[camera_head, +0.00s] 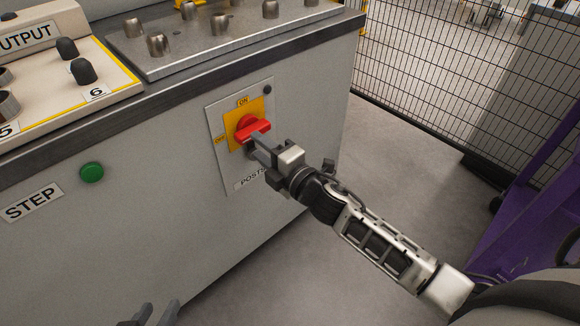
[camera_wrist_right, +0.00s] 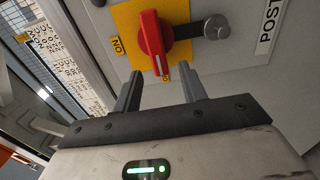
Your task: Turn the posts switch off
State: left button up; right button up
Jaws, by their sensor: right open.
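The posts switch is a red rotary handle (camera_head: 251,129) on a yellow plate (camera_head: 231,115) on the grey cabinet front. ON is printed at the plate's top and OFF at its left. In the right wrist view the red handle (camera_wrist_right: 152,38) has its white mark toward the partly hidden label at the bottom, with ON at the left. It looks turned to the OFF side. My right gripper (camera_head: 258,146) is open, its fingertips (camera_wrist_right: 161,72) on either side of the handle's marked end; contact is unclear. My left gripper (camera_head: 150,314) is low at the bottom edge, empty, fingers apart.
A dark round knob (camera_head: 267,90) sits beside the yellow plate, and the POSTS label (camera_head: 252,179) is below, partly hidden by my gripper. A green button (camera_head: 91,172) and STEP label (camera_head: 32,203) are left. A mesh fence (camera_head: 450,80) stands right of the cabinet.

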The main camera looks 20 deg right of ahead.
jog(key=v, duration=1)
